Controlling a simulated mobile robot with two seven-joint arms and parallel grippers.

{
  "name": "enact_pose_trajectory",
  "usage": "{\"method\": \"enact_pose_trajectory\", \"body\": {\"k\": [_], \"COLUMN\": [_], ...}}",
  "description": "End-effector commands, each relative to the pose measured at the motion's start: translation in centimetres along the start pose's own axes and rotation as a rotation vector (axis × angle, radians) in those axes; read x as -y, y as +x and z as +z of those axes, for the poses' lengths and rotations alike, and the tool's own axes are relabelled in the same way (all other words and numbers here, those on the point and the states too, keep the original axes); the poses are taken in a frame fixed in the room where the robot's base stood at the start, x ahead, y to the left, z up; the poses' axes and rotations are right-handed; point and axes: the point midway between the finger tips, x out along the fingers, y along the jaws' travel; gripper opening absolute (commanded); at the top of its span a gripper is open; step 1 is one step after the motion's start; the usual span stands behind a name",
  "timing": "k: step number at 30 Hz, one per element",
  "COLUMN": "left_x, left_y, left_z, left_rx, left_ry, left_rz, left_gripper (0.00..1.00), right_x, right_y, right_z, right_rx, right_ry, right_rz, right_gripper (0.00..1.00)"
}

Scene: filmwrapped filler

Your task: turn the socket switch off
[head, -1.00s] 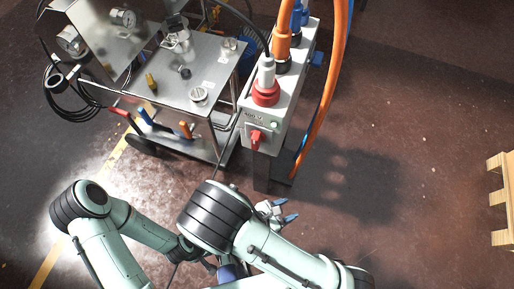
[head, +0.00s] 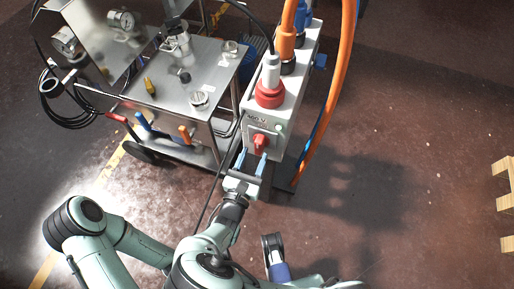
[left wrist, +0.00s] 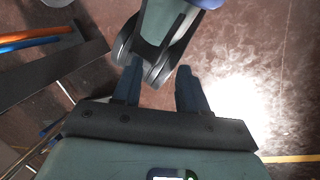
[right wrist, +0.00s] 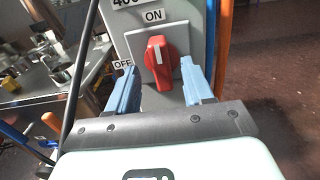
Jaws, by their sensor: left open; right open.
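The socket switch is a red rotary handle (right wrist: 158,63) on the front of the grey socket box (head: 283,108). It also shows in the head view (head: 260,143). In the right wrist view its white mark points up toward the ON label (right wrist: 153,16); the OFF label (right wrist: 122,64) is at its left. My right gripper (head: 251,159) is open in front of the box, its blue fingers either side of the handle's lower part, with gaps in the right wrist view (right wrist: 158,80). My left gripper (left wrist: 160,84) is open and empty, away from the box, above the floor.
A red plug (head: 269,92) and orange and blue cables rise from the box top. A steel cart (head: 215,75) with gauges stands close at the left. A wooden pallet (head: 507,204) lies at the far right. Floor right of the box is clear.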

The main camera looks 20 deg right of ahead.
Motion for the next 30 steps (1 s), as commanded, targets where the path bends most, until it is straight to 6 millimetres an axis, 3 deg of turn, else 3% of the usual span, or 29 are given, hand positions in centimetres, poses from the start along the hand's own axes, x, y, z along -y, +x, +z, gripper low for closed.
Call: {"method": "enact_pose_trajectory", "body": {"k": [7,18,20,23,30], "left_x": [0.2,0.3,0.3,0.3,0.2], "left_y": [0.7,0.7,0.7,0.7,0.4], "left_z": [-0.9,-1.1,-1.1,-1.1,-0.9], "left_rx": [-0.026,-0.032,-0.032,-0.031,-0.024], "left_ry": [-0.003,-0.003,-0.003,-0.003,-0.002], "left_rz": [-0.001,-0.001,-0.001,-0.001,-0.001], "left_gripper": [0.43,0.43,0.43,0.43,0.43], "right_x": [0.0,0.1,0.0,0.1,0.1], "right_y": [3.2,3.8,3.8,3.7,3.7], "right_z": [-0.1,0.0,0.0,0.0,0.0], "right_rx": [-0.001,-0.001,-0.001,-0.001,-0.001], "right_ry": [0.0,0.0,0.0,0.0,-0.009], "right_rz": [-0.002,-0.001,-0.001,-0.001,-0.001], "right_gripper": [0.51,0.51,0.35,0.02,0.0]}}
